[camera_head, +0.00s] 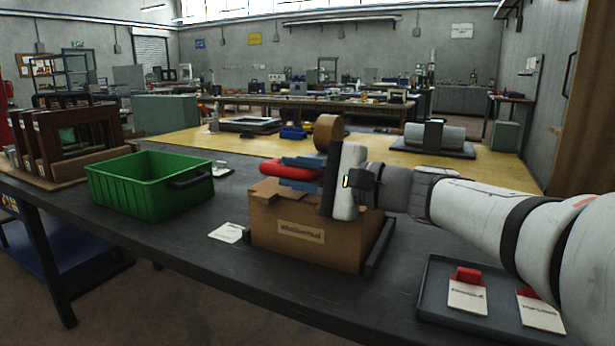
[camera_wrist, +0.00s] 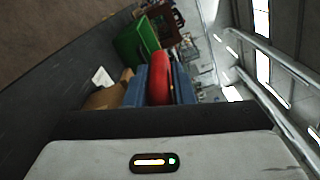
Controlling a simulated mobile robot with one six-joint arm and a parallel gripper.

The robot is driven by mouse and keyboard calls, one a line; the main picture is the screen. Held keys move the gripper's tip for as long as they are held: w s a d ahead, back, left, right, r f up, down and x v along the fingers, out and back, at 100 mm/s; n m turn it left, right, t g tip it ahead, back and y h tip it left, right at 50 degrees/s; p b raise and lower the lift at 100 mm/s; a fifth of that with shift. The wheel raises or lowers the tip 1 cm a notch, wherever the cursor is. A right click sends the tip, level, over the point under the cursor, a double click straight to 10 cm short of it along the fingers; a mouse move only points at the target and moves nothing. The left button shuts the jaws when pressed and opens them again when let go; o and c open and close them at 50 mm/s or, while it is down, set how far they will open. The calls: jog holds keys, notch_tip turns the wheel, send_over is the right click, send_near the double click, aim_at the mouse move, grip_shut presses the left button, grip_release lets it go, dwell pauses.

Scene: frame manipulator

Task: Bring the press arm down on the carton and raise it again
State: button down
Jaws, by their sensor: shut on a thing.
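The brown cardboard carton (camera_head: 290,241) stands on the dark bench, with a pale label on its front and flaps showing on top. My gripper (camera_head: 297,172) is over the carton, its blue fingers shut around a rounded red piece (camera_head: 269,168). The red piece (camera_wrist: 159,80) also shows between the blue fingers (camera_wrist: 161,88) in the wrist view. It may be part of the press arm or a separate tool; I cannot tell which. It sits just above the carton's top, and contact is unclear. My wrist hides the carton's right rear and whatever stands behind.
A brown roll (camera_head: 328,131) shows behind my gripper. A dark tray (camera_head: 431,289) with red-topped cards lies at right. Bench between crate and carton is mostly clear.

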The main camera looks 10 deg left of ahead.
jog(key=shift+f, duration=0.1)
dwell(0.3)
jog(key=c, duration=1.3)
grip_release()
jog(key=shift+d, duration=0.1)
jog(key=p+v, duration=0.1)
jog(key=v, duration=0.6)
jog(key=shift+d+p, duration=0.3)
jog(key=shift+p, duration=0.1)
jog(key=shift+s, duration=0.1)
